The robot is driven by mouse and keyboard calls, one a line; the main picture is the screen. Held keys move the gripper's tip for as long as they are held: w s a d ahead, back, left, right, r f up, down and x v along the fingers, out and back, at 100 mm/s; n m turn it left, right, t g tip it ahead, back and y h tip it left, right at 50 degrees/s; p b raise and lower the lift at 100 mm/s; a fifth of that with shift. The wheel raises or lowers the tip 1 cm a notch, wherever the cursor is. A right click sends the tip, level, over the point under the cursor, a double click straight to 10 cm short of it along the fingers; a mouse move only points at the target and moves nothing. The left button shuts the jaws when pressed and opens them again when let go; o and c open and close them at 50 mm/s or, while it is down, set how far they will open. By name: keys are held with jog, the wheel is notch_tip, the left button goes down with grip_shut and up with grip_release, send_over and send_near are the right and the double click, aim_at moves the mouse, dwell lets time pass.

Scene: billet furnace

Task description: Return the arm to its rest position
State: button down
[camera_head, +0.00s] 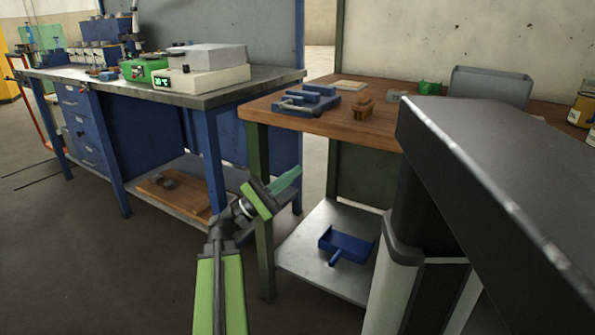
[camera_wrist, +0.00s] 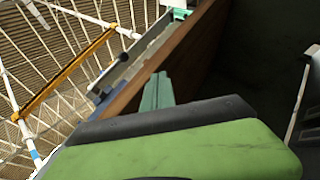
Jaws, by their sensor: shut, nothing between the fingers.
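My arm reaches up from the bottom of the head view, and its gripper (camera_head: 290,178) is in front of the left end of the wooden-topped bench (camera_head: 330,128). The teal fingers are together with nothing between them. In the wrist view the fingers (camera_wrist: 157,92) show near the middle, close in the picture to a long brown edge. The gripper points up and to the right in the head view. I cannot tell whether it touches the bench, but a gap to the tabletop shows in the head view.
A blue bench (camera_head: 135,85) at left bears a white box with a green display (camera_head: 205,78). On the wooden bench are a blue fixture (camera_head: 305,103), a small brown block (camera_head: 363,107) and a grey bin (camera_head: 490,86). A blue tray (camera_head: 346,246) lies on the lower shelf.

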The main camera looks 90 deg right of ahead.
jog(key=shift+w+a+f, duration=0.1)
jog(key=shift+a+f, duration=0.05)
jog(key=shift+f, duration=0.05)
